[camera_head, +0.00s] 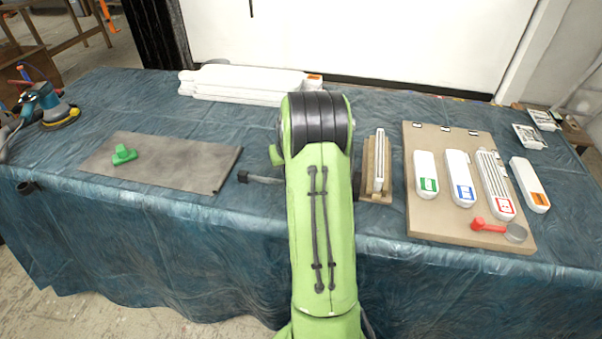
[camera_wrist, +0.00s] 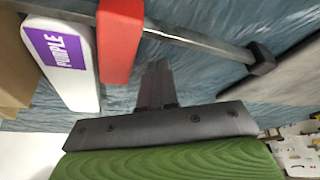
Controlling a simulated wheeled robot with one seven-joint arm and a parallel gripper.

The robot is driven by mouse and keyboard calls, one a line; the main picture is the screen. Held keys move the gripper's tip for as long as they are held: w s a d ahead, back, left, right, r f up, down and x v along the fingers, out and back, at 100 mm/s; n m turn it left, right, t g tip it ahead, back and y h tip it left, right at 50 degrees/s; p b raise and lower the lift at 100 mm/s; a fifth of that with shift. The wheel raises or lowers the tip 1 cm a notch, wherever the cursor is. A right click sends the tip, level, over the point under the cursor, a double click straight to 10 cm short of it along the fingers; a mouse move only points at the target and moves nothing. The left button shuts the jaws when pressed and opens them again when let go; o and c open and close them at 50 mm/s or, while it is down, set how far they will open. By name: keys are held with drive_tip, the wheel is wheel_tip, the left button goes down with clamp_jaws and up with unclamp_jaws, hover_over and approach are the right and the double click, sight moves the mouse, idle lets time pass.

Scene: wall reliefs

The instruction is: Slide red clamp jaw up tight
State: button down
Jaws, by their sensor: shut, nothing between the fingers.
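The red clamp jaw (camera_wrist: 121,42) sits on a grey metal bar (camera_wrist: 200,42) in the wrist view. A white piece with a purple label (camera_wrist: 85,92) stands close to the jaw's left side; I cannot tell whether they touch. My gripper (camera_wrist: 156,68) is shut and empty, its fingertips just right of the jaw near the bar. I cannot tell whether they touch the jaw. The bar ends in a black stop (camera_wrist: 262,58), also seen in the head view (camera_head: 243,176). There my arm hides the jaw and gripper.
A brown block (camera_wrist: 12,65) lies beyond the white piece. Right of my arm is a tan board (camera_head: 455,225) with white reliefs, a red-handled tool (camera_head: 485,225) and a small round dish. Left is a grey mat (camera_head: 180,170) with a green object (camera_head: 124,154). White pieces lie behind.

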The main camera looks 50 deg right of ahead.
drive_tip(key=shift+s+d+b, duration=0.1)
drive_tip(key=shift+s+d, duration=0.25)
drive_tip(key=shift+s, duration=0.35)
drive_tip(key=shift+s+d+b, duration=0.15)
drive_tip(key=shift+s+d, duration=0.25)
drive_tip(key=shift+s, duration=0.3)
drive_tip(key=shift+s+d+b, duration=0.1)
drive_tip(key=shift+s+d, duration=0.25)
drive_tip(key=shift+s, duration=0.35)
idle(0.4)
drive_tip(key=shift+w, duration=0.1)
drive_tip(key=shift+w+a, duration=0.3)
drive_tip(key=shift+w, duration=0.2)
drive_tip(key=shift+r, duration=0.15)
wheel_tip(320, 180, up, 8)
drive_tip(key=p, duration=0.6)
drive_tip(key=shift+w+a, duration=0.1)
drive_tip(key=shift+w, duration=0.05)
